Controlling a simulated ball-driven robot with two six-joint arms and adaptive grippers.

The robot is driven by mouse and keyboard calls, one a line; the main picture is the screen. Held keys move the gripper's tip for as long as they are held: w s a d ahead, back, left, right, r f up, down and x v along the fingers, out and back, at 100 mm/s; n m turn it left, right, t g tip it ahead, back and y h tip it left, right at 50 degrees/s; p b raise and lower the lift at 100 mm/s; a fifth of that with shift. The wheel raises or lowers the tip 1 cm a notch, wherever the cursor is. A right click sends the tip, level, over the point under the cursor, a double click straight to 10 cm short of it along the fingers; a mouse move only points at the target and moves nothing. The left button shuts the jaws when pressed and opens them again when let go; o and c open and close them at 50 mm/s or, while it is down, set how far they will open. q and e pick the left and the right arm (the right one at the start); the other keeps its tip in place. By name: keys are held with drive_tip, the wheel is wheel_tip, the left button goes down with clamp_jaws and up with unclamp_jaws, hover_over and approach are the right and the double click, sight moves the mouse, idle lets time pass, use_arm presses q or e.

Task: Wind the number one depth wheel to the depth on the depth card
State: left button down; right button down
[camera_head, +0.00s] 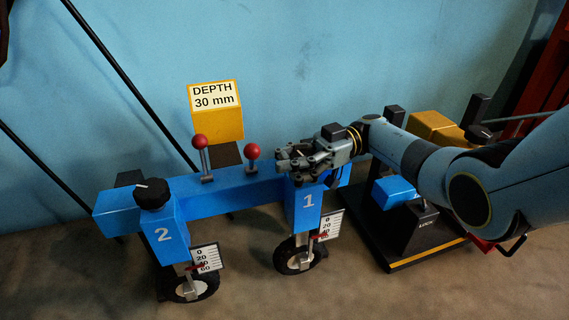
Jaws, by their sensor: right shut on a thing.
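The depth card (214,97), reading "DEPTH 30 mm", is on the front of a yellow box behind the blue beam (237,187). My right gripper (291,161) is over the top of the blue post marked 1 (307,206) and is shut on its depth wheel, which the fingers hide. Below the post, a white scale (331,224) runs from 0 downward, with a small red pointer (319,237) at its left edge near the lower marks. The exact reading is too small to tell. My left gripper is not in view.
Post 2 (163,236) has a black knob (152,193) on top and its own scale (206,258). Two red-knobbed levers (200,142) (252,151) stand on the beam, left of my right gripper. A black stand (425,250) with blue and yellow blocks lies below my right arm.

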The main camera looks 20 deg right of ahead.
drive_tip(key=c, duration=1.2)
unclamp_jaws()
drive_tip(key=shift+s+d+f, duration=0.1)
drive_tip(key=shift+d+f, duration=0.05)
drive_tip(key=shift+d, duration=0.25)
drive_tip(key=o, duration=0.5)
drive_tip(key=shift+a, duration=0.1)
drive_tip(key=shift+a, duration=0.1)
wheel_tip(320, 180, up, 10)
drive_tip(key=shift+r, duration=0.1)
drive_tip(key=shift+o, duration=0.2)
